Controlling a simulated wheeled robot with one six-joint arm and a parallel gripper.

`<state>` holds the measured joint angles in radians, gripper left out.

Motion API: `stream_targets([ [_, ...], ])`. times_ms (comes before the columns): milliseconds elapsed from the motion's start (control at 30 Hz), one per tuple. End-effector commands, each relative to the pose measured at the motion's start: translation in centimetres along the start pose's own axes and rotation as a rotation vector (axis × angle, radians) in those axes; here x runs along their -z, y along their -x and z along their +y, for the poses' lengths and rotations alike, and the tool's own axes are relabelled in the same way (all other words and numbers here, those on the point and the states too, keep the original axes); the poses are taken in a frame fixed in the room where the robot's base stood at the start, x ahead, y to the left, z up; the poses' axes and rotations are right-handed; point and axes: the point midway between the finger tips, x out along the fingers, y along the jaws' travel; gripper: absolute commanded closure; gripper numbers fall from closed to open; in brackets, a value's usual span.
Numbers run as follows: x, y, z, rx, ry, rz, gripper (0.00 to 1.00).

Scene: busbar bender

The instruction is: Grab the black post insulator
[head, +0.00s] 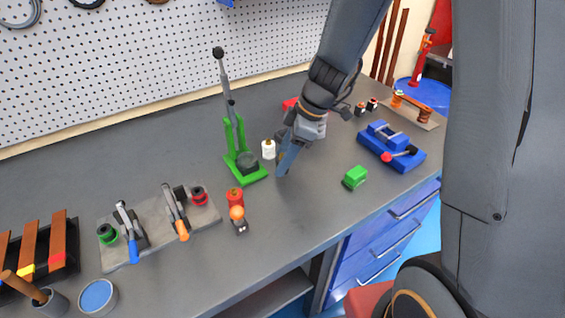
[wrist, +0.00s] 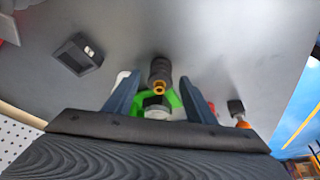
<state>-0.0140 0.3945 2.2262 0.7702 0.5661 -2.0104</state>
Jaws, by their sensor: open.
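The black post insulator (wrist: 158,71) shows in the wrist view as a dark ribbed body with a brass-coloured end. It appears between the two blue-grey fingers of my gripper, near the fingertip level in the picture. My gripper (head: 282,170) is open, with visible space on both sides of the insulator. I cannot tell how far the fingers are from it in depth. In the head view my gripper is low over the bench, right of the green lever press (head: 246,173), and I cannot make out the insulator there; my gripper probably covers it.
A white post (head: 268,150) stands close to the left of my gripper. A red post (head: 235,195) and an orange-ended piece (head: 238,214) are nearer the front. A green block (head: 355,177) and blue device (head: 391,147) lie right. A dark square block (wrist: 76,54) shows in the wrist view.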

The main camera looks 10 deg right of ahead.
Motion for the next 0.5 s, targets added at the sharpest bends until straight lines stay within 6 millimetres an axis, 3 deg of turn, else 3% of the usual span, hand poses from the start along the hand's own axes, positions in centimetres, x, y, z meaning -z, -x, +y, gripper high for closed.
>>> stream_targets([
  [367,-0.06,-1.07,0.02,-0.001,0.000,-0.001,0.50],
  [500,-0.06,-1.06,0.02,-0.001,0.000,-0.001,0.70],
])
